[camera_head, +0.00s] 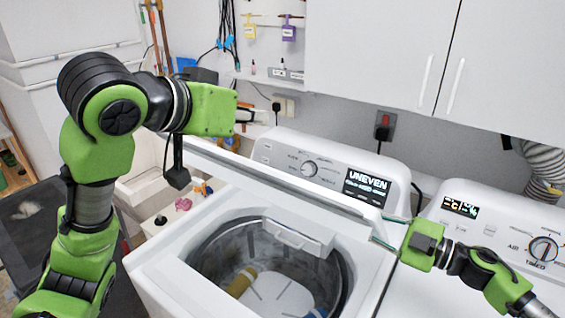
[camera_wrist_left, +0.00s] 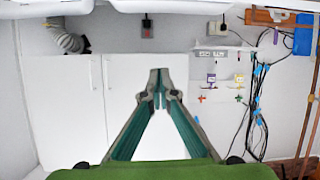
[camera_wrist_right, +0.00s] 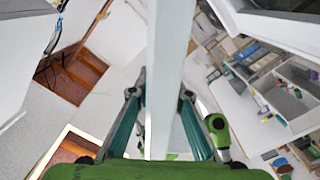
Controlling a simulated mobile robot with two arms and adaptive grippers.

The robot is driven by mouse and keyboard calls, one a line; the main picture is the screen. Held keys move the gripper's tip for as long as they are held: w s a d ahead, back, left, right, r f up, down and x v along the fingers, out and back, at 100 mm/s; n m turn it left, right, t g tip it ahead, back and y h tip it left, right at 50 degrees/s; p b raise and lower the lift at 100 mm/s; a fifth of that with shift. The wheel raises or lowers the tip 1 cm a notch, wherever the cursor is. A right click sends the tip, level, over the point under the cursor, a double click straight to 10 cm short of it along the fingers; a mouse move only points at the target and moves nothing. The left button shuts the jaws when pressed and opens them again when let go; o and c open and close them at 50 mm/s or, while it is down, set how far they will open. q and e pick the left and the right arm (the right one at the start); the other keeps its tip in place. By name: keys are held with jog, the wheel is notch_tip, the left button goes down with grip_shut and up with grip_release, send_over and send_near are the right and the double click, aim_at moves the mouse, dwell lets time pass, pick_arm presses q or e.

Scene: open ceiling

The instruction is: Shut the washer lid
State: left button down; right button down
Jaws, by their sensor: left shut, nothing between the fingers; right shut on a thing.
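The washer (camera_head: 330,187) is white, with a screen reading "UNEVEN" on its rear panel. Its lid (camera_head: 330,203) is raised and shows nearly edge-on in the head view, leaving the drum (camera_head: 215,262) open to sight. My right gripper (camera_head: 380,241) is shut on the lid's right edge. In the right wrist view the white lid panel (camera_wrist_right: 170,60) runs between the fingers of that gripper (camera_wrist_right: 160,93). My left gripper is at the upper left in the head view, beyond the lid's left end. Its fingers (camera_wrist_left: 160,78) are shut and empty in the left wrist view.
A second white machine (camera_head: 470,235) stands to the right. White cabinets (camera_head: 385,50) hang above the washers. A yellow item (camera_head: 241,282) lies in the drum. Cables (camera_head: 226,30) and hanging tools are on the back wall. A dark surface (camera_head: 30,225) is at far left.

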pick_arm(q)
jog(key=s+d+f+m+g, duration=0.1)
jog(key=s, duration=0.3)
send_over(282, 175)
jog(key=w+d, duration=0.2)
jog(key=f, duration=0.5)
jog(key=shift+a+f, duration=0.15)
jog(key=shift+a, duration=0.1)
jog(key=shift+s+a+f, duration=0.25)
jog(key=shift+s+f, duration=0.1)
jog(key=shift+f, duration=0.25)
jog(key=shift+s+a+f, duration=0.25)
jog(key=shift+s+f, duration=0.05)
jog(key=shift+f, duration=0.25)
jog(key=shift+s+a+f, duration=0.2)
jog(key=shift+s+f, duration=0.05)
jog(key=shift+s, duration=0.1)
